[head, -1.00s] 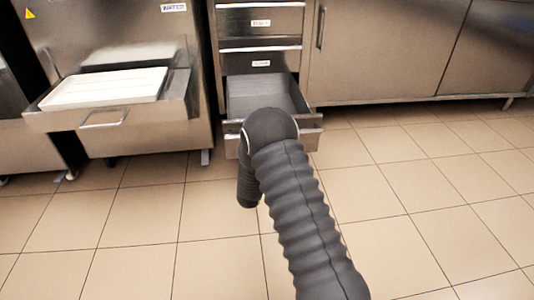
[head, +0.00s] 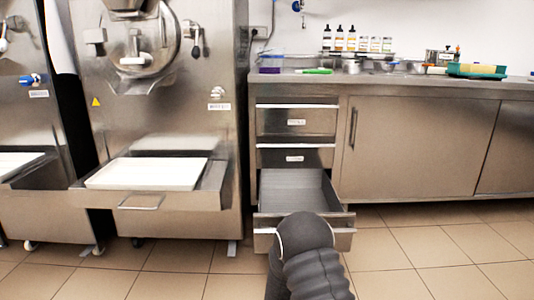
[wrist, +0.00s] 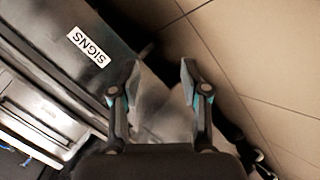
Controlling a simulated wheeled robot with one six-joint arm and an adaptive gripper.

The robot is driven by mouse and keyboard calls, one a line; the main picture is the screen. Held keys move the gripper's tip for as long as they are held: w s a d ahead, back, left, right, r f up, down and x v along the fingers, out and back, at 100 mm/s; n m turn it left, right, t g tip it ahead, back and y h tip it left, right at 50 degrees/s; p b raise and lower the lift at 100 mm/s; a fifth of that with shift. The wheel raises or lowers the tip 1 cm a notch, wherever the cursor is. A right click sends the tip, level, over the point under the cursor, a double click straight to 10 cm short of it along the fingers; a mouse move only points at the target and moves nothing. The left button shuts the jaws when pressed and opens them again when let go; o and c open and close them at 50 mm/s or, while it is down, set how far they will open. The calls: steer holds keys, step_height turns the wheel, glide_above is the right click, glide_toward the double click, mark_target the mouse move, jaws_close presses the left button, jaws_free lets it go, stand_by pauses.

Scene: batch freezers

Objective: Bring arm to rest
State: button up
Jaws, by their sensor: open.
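My gripper (wrist: 153,85) is open and shows in the wrist view, its two fingers apart with nothing between them. The gripper itself is hidden in the head view.
The open drawer looks empty inside and juts out below two shut drawers (head: 296,122). A batch freezer (head: 165,60) with a white tray (head: 150,173) stands left. Bottles and containers stand on the steel counter (head: 420,80). Tiled floor (head: 440,245) is free at right.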

steer(key=s+a+r+m+g+y+p, duration=0.1)
steer(key=s+r+m+g+y, duration=0.2)
steer(key=s+r, duration=0.5)
steer(key=s+a+r+m+g+y+p, duration=0.15)
steer(key=s+r+g, duration=0.35)
steer(key=s, duration=0.5)
steer(key=s+d+r+m+p, duration=0.1)
steer(key=s+d+r+p, duration=0.1)
steer(key=s+r, duration=0.6)
steer(key=s+d+r+m+t+h+p, duration=0.1)
steer(key=s+d+r+m+p, duration=0.1)
steer(key=s+d+r, duration=0.3)
steer(key=s+d+r+m+t+h+p, duration=0.1)
steer(key=s+d+r, duration=0.3)
steer(key=s+r, duration=0.8)
step_height(320, 180, up, 9)
steer(key=shift+s+d+f+m+p, duration=0.25)
steer(key=shift+s+m+p, duration=0.15)
steer(key=shift+p, duration=0.45)
